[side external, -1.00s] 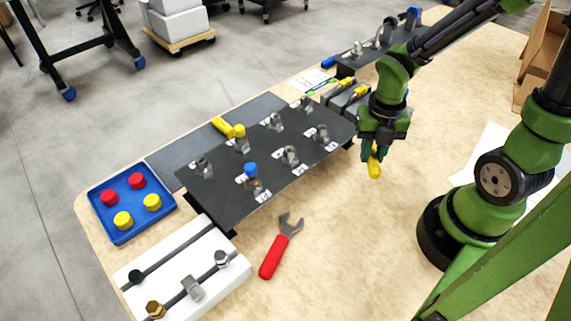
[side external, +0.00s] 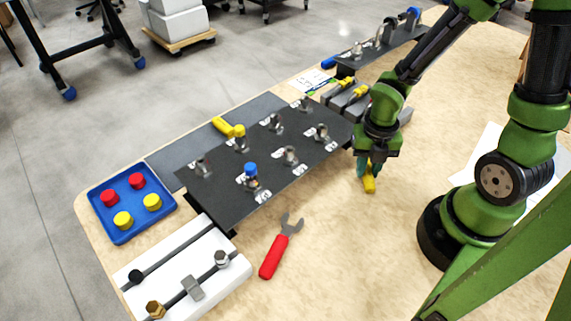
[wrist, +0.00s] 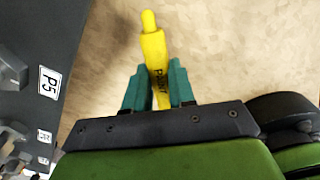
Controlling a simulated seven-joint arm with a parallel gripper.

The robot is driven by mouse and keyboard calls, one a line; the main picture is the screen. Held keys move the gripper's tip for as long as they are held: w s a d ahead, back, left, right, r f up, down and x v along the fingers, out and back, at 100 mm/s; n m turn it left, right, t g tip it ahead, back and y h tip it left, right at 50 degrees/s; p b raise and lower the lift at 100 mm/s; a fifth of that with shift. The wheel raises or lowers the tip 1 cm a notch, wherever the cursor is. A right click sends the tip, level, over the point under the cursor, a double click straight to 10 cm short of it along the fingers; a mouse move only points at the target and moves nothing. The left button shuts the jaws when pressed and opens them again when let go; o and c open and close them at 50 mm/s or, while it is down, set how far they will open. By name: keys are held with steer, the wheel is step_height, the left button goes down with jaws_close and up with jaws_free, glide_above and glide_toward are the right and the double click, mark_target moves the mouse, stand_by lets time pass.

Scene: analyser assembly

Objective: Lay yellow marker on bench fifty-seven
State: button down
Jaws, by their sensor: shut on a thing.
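The yellow marker (side external: 369,185) is held in my gripper (side external: 367,172), low over the bare wood of the bench (side external: 335,230), right of the black panel. In the wrist view the yellow marker (wrist: 154,50) sticks out beyond the teal fingers of my gripper (wrist: 157,88), its tip pointing away, with dark lettering on its side. The fingers are shut on it. I cannot tell whether its lower end touches the bench. No label reading fifty-seven is readable.
The black panel (side external: 225,198) with several metal fittings and labels stands left of my gripper. A red-handled wrench (side external: 273,257) lies in front. A blue tray (side external: 105,228) holds red and yellow caps. Bare bench lies around the wrench and right of the panel.

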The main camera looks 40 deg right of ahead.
steer(key=shift+f, duration=0.4)
steer(key=c, duration=0.9)
jaws_free()
steer(key=shift+o, duration=0.2)
steer(key=shift+r, duration=0.15)
